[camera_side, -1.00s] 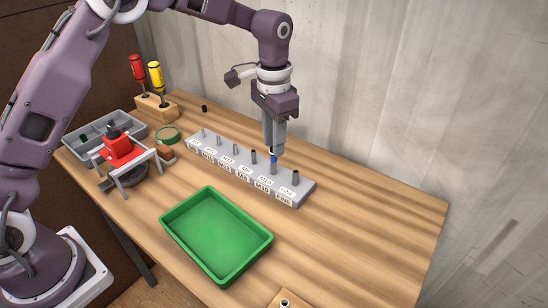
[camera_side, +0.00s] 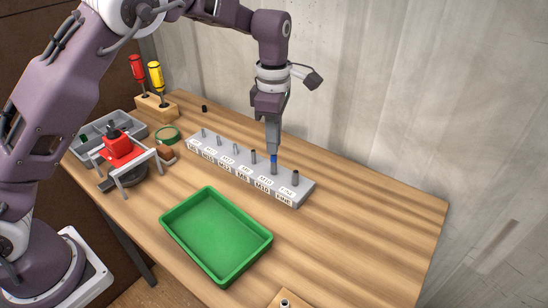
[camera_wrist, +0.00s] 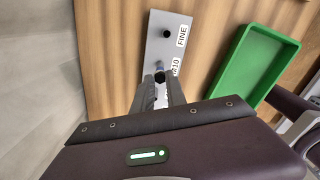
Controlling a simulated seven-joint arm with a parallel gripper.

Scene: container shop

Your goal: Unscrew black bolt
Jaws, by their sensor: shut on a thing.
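My gripper (camera_side: 273,153) points straight down over the grey labelled rack (camera_side: 222,171), at the post beside the one at the right end. Its fingers are shut on a small dark bolt head (camera_wrist: 160,77), seen between the fingertips in the wrist view by the "M10" label. In the side view a blue part (camera_side: 273,158) shows at the fingertips, above a grey post (camera_side: 273,169); the black head is hidden there. Another black-topped post (camera_side: 295,178) stands at the right end, by the "FINE" label in the wrist view (camera_wrist: 166,32).
A green tray (camera_side: 262,246) lies in front of the rack. A red-topped fixture (camera_side: 118,146), a grey divided bin (camera_side: 133,122) and a screwdriver block (camera_side: 155,108) stand at the left. A wall rises behind the table. The right side of the table is clear.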

